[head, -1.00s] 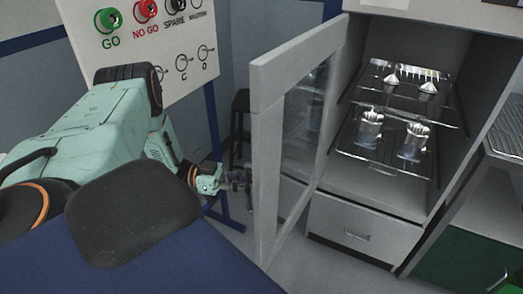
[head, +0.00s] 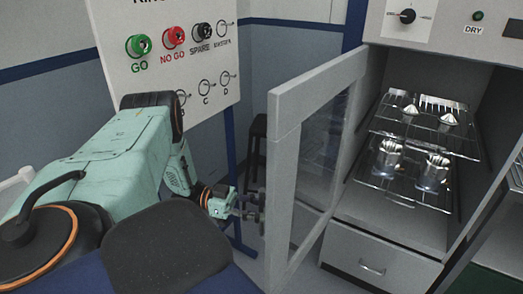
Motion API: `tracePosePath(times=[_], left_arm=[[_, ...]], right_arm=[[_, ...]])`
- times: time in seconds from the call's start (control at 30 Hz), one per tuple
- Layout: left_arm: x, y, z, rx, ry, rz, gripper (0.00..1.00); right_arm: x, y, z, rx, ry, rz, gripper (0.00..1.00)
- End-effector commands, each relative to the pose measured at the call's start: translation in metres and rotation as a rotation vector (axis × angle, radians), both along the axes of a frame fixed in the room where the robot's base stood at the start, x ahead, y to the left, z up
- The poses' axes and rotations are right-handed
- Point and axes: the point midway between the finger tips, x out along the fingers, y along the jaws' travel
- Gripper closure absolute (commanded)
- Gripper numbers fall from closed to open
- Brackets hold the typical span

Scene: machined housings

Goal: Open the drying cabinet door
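The drying cabinet door (head: 283,185), a light grey frame with a glass pane, stands wide open, swung out to the left of the cabinet (head: 395,215). Inside the cabinet, metal parts (head: 432,172) rest on wire racks. My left gripper (head: 255,207) is at the door's outer face, close to its free edge. Its dark fingers are small and partly merge with the dark background, so I cannot tell whether they touch the door or hold a handle. My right gripper is not in view.
A panel (head: 165,65) with coloured GO and NO GO connectors stands behind my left arm. A dark stool (head: 257,140) is behind the door. A drawer (head: 375,262) is below the cabinet opening. A dial and DRY lamp (head: 478,16) are above.

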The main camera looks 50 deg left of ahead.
Motion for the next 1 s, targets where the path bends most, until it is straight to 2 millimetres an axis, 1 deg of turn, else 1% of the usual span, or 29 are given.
tracePosePath(times=[0.17, 0.27, 0.37, 0.7, 0.8, 1.0], left_arm=[[0.001, 0.000, 0.000, 0.000, -0.002, 0.000, 0.65], [-0.002, 0.005, 0.000, 0.002, -0.003, 0.002, 0.65], [-0.009, 0.016, 0.000, 0.002, -0.001, 0.002, 0.65], [-0.047, 0.074, -0.002, 0.004, 0.004, 0.001, 0.65], [-0.054, 0.086, -0.001, 0.003, 0.002, 0.000, 0.65], [-0.062, 0.099, -0.001, 0.002, 0.001, 0.000, 0.65]], right_arm=[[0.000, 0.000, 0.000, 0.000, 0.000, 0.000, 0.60], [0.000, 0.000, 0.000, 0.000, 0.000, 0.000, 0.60], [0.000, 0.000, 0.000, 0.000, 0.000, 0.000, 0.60], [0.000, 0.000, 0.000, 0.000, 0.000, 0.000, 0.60], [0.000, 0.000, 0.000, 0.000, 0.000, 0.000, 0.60], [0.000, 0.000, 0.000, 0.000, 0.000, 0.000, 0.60]])
